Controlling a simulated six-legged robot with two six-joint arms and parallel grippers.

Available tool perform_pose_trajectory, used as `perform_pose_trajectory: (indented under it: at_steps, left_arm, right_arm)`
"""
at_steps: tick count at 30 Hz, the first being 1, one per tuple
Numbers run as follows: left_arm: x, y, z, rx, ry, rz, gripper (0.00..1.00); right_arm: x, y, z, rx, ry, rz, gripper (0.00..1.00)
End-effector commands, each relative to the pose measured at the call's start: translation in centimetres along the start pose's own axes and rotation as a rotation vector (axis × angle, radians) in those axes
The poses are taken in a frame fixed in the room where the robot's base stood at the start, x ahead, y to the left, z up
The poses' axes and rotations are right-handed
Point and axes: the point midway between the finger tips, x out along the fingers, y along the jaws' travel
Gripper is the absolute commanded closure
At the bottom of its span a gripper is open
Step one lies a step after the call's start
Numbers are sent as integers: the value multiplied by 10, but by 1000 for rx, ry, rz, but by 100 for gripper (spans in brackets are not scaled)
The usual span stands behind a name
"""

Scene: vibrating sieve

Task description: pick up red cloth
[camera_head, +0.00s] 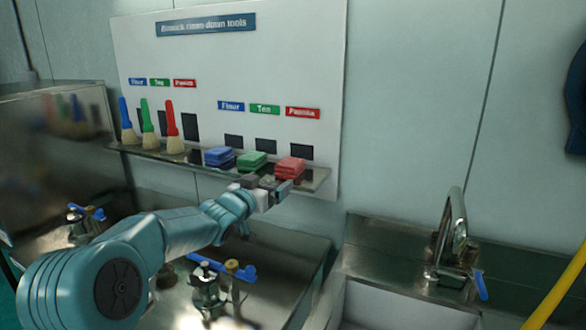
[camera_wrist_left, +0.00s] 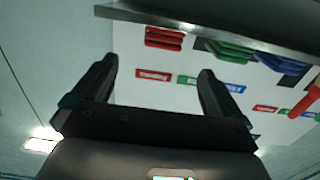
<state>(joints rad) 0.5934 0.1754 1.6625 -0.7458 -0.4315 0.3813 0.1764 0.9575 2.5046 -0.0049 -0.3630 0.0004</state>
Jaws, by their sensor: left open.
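The red cloth (camera_head: 290,168) is a folded stack at the right end of the metal shelf (camera_head: 318,178), under a red label. It also shows near the top of the left wrist view (camera_wrist_left: 165,38), which looks upside down. My left gripper (camera_head: 272,187) is open and empty, just in front of the shelf edge by the red cloth. In the left wrist view its two fingers (camera_wrist_left: 157,70) stand apart, with the cloth beyond their tips and not between them. My right gripper is in neither view.
A green cloth (camera_head: 251,160) and a blue cloth (camera_head: 219,156) sit left of the red one. Blue, green and red brushes (camera_head: 171,125) stand further left. A white tool board (camera_head: 270,60) backs the shelf. A tap (camera_head: 452,235) and sink are at right; metal fittings (camera_head: 207,285) lie below.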

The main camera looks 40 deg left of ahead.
Motion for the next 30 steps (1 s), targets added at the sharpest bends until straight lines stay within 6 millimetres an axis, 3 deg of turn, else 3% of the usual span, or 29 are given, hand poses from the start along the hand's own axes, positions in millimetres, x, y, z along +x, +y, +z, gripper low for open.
perform_pose_trajectory:
  at_steps: [3, 9, 14, 24, 30]
  left_arm:
    - [28, 0, -4, -1, -2, 0, 0]
    - [63, 0, -3, 0, -1, 0, 0]
    - [74, 0, -3, 0, 0, 0, 0]
    - [120, -1, -11, 1, -2, 0, 0]
    - [126, -2, -8, 1, 0, -1, 0]
  right_arm:
    - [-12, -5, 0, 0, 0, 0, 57]
    - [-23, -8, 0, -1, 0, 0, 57]
    - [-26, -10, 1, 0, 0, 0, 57]
    - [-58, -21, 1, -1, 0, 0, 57]
    - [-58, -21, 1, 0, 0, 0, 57]
